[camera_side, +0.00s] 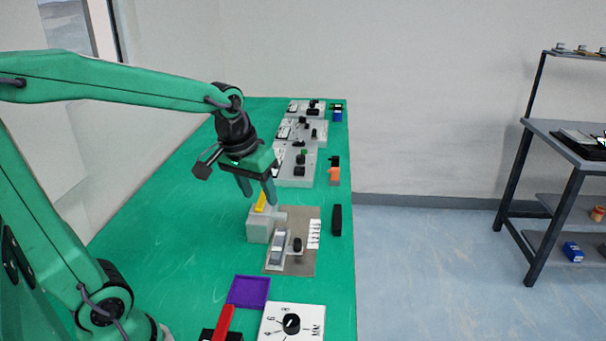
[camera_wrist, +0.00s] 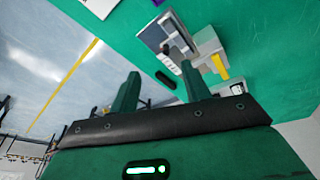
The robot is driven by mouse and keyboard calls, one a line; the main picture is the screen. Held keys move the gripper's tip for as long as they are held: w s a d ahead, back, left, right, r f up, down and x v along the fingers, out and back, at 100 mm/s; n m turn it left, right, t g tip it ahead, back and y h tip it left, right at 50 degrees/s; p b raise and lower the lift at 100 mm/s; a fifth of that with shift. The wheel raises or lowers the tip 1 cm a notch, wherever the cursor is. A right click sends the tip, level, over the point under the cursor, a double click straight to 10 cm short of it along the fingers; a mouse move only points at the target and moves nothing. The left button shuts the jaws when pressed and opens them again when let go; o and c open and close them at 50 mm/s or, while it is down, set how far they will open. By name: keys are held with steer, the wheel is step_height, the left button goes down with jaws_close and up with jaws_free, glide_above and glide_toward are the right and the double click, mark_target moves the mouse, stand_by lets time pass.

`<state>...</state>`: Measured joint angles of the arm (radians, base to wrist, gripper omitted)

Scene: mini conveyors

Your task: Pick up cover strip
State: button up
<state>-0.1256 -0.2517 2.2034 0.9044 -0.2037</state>
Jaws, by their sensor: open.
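My gripper (camera_side: 258,196) is open and empty, pointing down above the grey block (camera_side: 258,228) of the small conveyor unit. A yellow strip (camera_side: 261,201) lies on top of this block, just below the fingertips in the side view. A black bar (camera_side: 337,220) lies on the green table to the right of the unit. I cannot tell which of the two is the cover strip. In the wrist view, the black bar (camera_wrist: 166,79) shows between the fingers (camera_wrist: 159,70), and the yellow strip (camera_wrist: 220,66) shows right of the right finger.
The unit's flat plate (camera_side: 305,261) carries a black knob and a white number strip. Similar units (camera_side: 297,163) stand farther back. A purple tray (camera_side: 249,292), a red bar (camera_side: 222,322) and a white dial panel (camera_side: 292,325) are in front. The left of the green table is clear.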

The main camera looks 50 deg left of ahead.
steer(key=w+a+f+n+g, duration=0.2)
steer(key=w+a+f+n, duration=0.1)
steer(key=w+a+f, duration=0.3)
steer(key=n+g, duration=0.1)
steer(key=n, duration=0.1)
glide_above(281, 233)
steer(key=f, duration=0.7)
steer(key=shift+s+f, duration=0.2)
steer(key=shift+w+f, duration=0.1)
steer(key=shift+f, duration=3.85)
jaws_close()
steer(key=shift+r, duration=0.15)
